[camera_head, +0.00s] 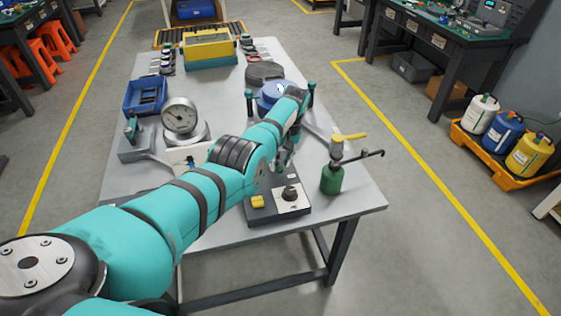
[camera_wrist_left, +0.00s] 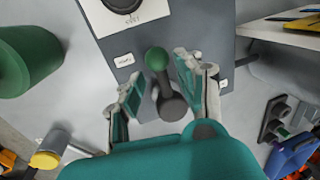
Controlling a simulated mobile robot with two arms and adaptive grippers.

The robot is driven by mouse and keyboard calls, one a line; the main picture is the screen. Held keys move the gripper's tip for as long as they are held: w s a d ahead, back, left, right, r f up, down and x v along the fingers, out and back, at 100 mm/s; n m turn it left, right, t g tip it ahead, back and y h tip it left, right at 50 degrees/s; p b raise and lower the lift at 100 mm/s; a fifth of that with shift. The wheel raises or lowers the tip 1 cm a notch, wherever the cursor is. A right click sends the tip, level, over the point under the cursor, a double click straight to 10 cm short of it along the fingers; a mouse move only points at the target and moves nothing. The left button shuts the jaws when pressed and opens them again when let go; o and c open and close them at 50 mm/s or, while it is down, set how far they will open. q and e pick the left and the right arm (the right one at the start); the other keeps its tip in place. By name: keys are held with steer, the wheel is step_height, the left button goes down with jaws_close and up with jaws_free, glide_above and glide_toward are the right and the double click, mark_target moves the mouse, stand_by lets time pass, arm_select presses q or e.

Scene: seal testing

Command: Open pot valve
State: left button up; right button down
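A short dark lever with a green ball knob (camera_wrist_left: 157,59) stands on the grey control box (camera_wrist_left: 205,20) in the wrist view. I take it for the valve handle, but no label shows this. My left gripper (camera_wrist_left: 160,74) is open, with one finger on each side of the lever; I cannot tell whether they touch it. In the head view the left gripper (camera_head: 284,158) points down over the back of the control box (camera_head: 262,214), and the lever is hidden there. The blue-topped pot (camera_head: 270,92) is behind my forearm, partly covered. My right gripper is not in view.
A round gauge (camera_head: 180,117) and a blue tray (camera_head: 146,95) are on the left. The table's (camera_head: 345,205) front right corner is bare.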

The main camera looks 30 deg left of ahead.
arm_select(q)
step_height(320, 180, up, 11)
steer(key=w+d, duration=0.1)
steer(key=d, duration=0.1)
steer(key=shift+w+r, duration=0.2)
steer(key=shift+w, duration=0.15)
steer(key=shift+f, duration=0.1)
